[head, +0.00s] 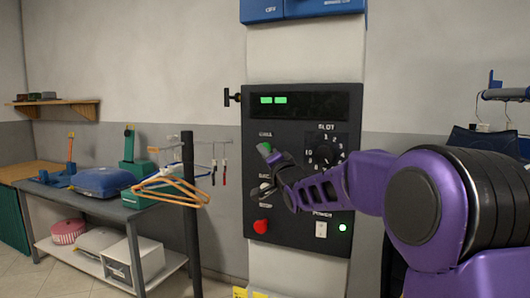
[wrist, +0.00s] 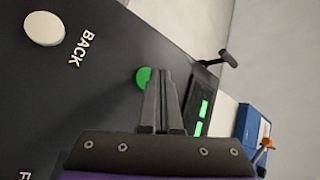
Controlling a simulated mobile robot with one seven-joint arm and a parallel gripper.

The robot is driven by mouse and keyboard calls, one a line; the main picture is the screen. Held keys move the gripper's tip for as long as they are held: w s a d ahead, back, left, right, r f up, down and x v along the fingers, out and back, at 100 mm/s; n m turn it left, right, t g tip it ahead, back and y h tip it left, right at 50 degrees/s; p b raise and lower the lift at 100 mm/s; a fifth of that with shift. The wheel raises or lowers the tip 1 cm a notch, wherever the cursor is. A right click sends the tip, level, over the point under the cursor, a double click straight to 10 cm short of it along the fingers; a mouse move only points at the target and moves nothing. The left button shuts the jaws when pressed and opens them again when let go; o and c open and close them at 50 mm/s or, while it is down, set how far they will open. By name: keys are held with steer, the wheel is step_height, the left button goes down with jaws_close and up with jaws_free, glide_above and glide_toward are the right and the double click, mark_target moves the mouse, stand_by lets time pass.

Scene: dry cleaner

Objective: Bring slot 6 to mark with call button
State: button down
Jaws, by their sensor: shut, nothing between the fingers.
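The dark control panel (head: 292,215) is fixed to a pale column. Its green call button (head: 266,147) sits under the label CALL at upper left. In the wrist view the call button (wrist: 142,77) is partly hidden by my fingers. My gripper (head: 270,157) is shut and empty, its fingertips at the call button; I cannot tell whether they touch it. In the wrist view the fingertips of my gripper (wrist: 162,73) overlap the button's edge. The slot dial (head: 326,153) is to the right. The display (head: 318,104) shows two green blocks, unreadable here.
A white back button (wrist: 44,28) sits below the call button. A rack with hangers (head: 172,190) stands left. A black handle (head: 230,97) juts from the panel's left.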

steer(key=shift+s+a+b, duration=0.3)
steer(key=shift+s+b, duration=0.15)
steer(key=shift+s, duration=0.35)
steer(key=shift+s+a+b, duration=0.3)
steer(key=shift+s+b, duration=0.15)
steer(key=shift+s, duration=0.3)
steer(key=shift+s+a+b, duration=0.3)
steer(key=shift+s+b, duration=0.15)
steer(key=shift+s, duration=0.35)
